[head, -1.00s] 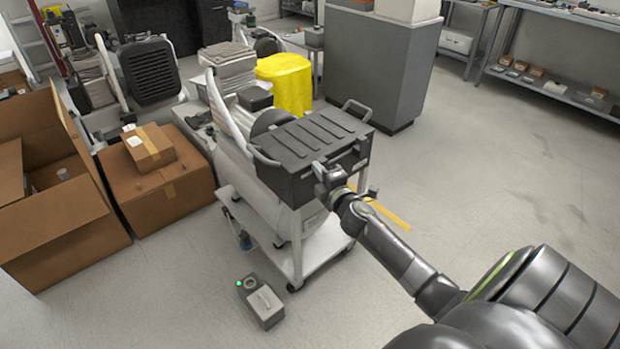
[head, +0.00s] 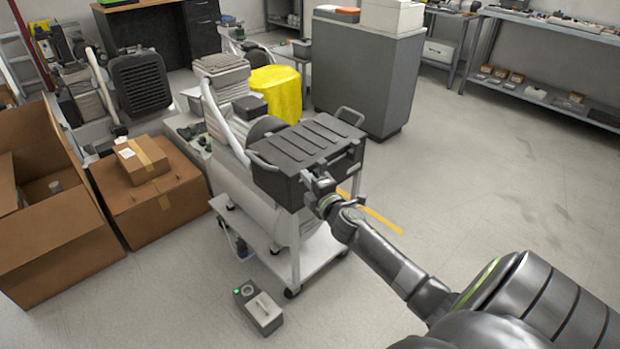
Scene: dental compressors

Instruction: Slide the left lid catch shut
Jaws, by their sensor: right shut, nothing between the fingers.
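The black case (head: 276,188) with a ribbed lid (head: 308,142) sits on top of a white cart. Its lid looks down flat. My right gripper (head: 313,180) is shut and empty, at the front face of the case just below the lid edge. It covers the part of the front where the left lid catch would be, so I cannot make out that catch or its position. I cannot tell whether the fingertips touch the case. My left gripper is not in view.
The white cart (head: 318,250) holds the case. A grey box with a green light (head: 258,308) lies on the floor before it. Cardboard boxes (head: 150,195) stand left, a grey cabinet (head: 365,75) behind. The floor at the right is clear.

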